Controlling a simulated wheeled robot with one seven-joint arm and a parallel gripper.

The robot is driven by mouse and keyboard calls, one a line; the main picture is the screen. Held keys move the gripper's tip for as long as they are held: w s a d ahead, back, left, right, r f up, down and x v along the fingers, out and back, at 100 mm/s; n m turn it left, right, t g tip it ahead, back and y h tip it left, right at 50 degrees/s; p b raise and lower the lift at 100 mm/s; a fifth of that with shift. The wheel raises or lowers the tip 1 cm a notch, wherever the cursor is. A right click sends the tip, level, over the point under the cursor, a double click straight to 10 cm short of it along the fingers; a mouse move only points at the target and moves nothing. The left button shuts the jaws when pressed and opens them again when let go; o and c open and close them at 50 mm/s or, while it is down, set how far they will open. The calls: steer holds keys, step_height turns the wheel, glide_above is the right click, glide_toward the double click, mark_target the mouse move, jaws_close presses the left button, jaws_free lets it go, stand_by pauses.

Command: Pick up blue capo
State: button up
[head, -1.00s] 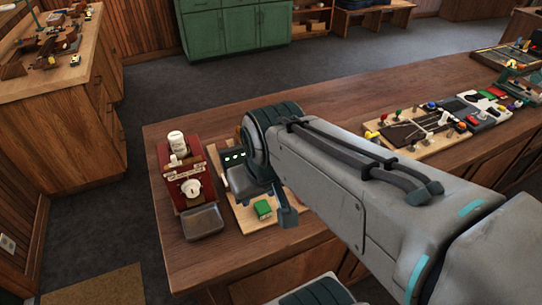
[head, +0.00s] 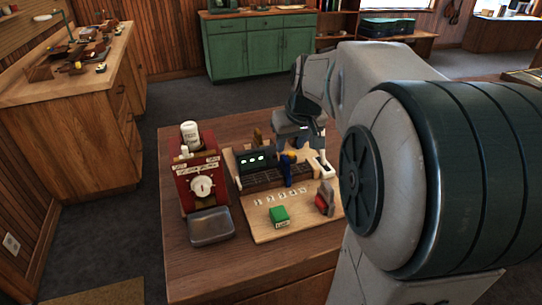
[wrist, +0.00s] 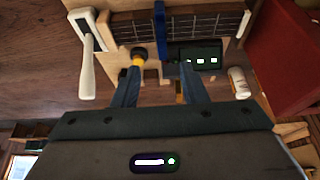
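The blue capo (head: 287,168) is clamped upright across a dark fretboard (head: 263,178) on a pale wooden board (head: 262,232). In the wrist view the capo (wrist: 160,28) shows as a blue bar across the fretboard (wrist: 205,22), ahead of my fingers and roughly between their lines. My gripper (wrist: 159,78) is open, with two dark blue fingers apart and nothing between them. In the head view my gripper (head: 305,138) hangs above the back of the board, behind the capo. My arm hides part of the board's right side.
A red box with a dial (head: 201,184) and a grey metal tray (head: 211,226) stand left of the board. A green block (head: 279,215) and a red-and-grey item (head: 325,198) sit on its front. A black display (head: 257,161) stands near the fretboard.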

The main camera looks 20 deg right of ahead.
mark_target(286, 159)
steer(key=x, duration=0.3)
steer(key=shift+p+x, duration=0.35)
steer(key=shift+x, duration=2.25)
steer(key=shift+s+a, duration=0.15)
steer(key=shift+s, duration=0.05)
jaws_close()
